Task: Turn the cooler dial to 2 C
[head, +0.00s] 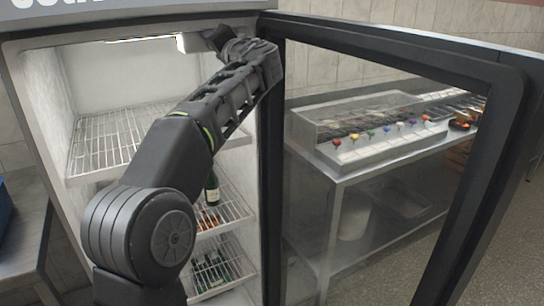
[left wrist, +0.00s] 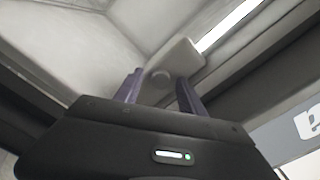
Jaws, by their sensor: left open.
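The cooler (head: 54,110) stands with its glass door (head: 375,170) swung open to the right. In the left wrist view, a pale control box (left wrist: 182,58) is fixed under the cooler's ceiling beside the light strip. A small round dial (left wrist: 160,75) shows on its face. The box also appears in the head view (head: 196,42). My left gripper (left wrist: 158,88) is open, its two purple-grey fingers on either side of the dial in the picture. I cannot tell whether they touch it. The dial's markings are not readable. In the head view my left wrist hides the dial. My right gripper is not in view.
Wire shelves (head: 105,140) fill the cooler, with bottles (head: 212,188) on the lower ones. The door's dark frame (head: 270,200) stands close to my arm on the right. Through the glass, a steel table (head: 385,157) carries a topping case (head: 355,125).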

